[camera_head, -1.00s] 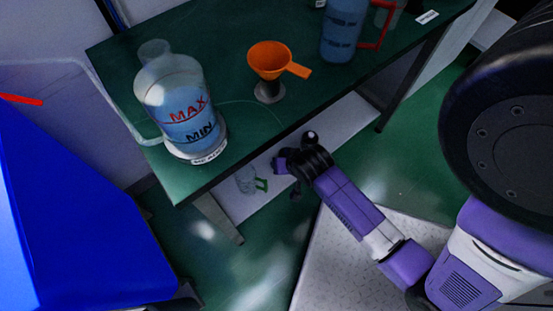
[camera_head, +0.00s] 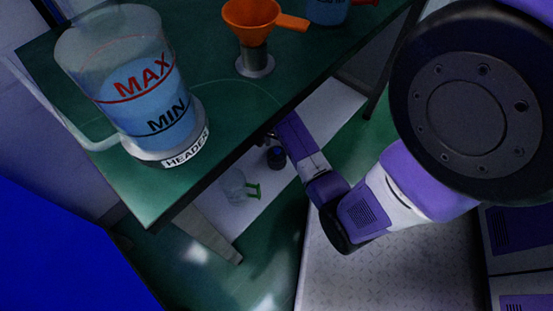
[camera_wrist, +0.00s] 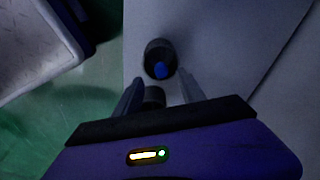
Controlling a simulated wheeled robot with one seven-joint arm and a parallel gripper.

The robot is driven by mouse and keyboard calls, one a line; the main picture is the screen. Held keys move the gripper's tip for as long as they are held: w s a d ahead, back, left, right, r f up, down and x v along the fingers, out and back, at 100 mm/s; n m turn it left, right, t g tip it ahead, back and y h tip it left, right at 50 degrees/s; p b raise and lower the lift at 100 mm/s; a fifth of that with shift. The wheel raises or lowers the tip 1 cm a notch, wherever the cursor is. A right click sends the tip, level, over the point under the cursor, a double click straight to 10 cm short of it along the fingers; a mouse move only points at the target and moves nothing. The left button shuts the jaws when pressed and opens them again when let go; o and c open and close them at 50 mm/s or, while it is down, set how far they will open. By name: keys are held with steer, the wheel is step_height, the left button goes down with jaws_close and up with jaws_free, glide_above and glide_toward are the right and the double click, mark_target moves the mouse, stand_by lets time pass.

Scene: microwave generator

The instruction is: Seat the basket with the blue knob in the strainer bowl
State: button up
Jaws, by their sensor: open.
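A dark cylindrical basket with a blue knob (camera_wrist: 160,68) stands on a pale surface in the wrist view, just beyond my fingertips. In the head view a dark round thing (camera_head: 276,157), which looks like this basket, is on the white lower shelf. My gripper (camera_wrist: 160,90) is open, its two fingers apart and pointing toward the basket, with nothing clearly held. A second dark round part shows between the fingers; I cannot tell what it is. In the head view my arm mostly hides the gripper. No strainer bowl is clearly identifiable; an orange funnel-shaped bowl (camera_head: 250,13) with a handle sits over a grey cylinder on the green table.
A large clear header tank (camera_head: 140,90) with MAX and MIN marks stands on the green tabletop (camera_head: 215,105). A clear jug with a green handle (camera_head: 238,187) is on the white lower shelf (camera_head: 325,110). The table edge is above my forearm. A blue jug (camera_head: 328,10) is farther back.

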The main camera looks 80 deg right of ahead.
mark_target(277, 149)
steer(key=f+b, duration=0.1)
steer(key=f, duration=0.2)
steer(key=f+b, duration=0.1)
steer(key=shift+d+f+b, duration=0.2)
steer(key=shift+d+b, duration=0.15)
steer(key=shift+r, duration=0.1)
steer(key=shift+c, duration=0.2)
jaws_close()
stand_by(0.8)
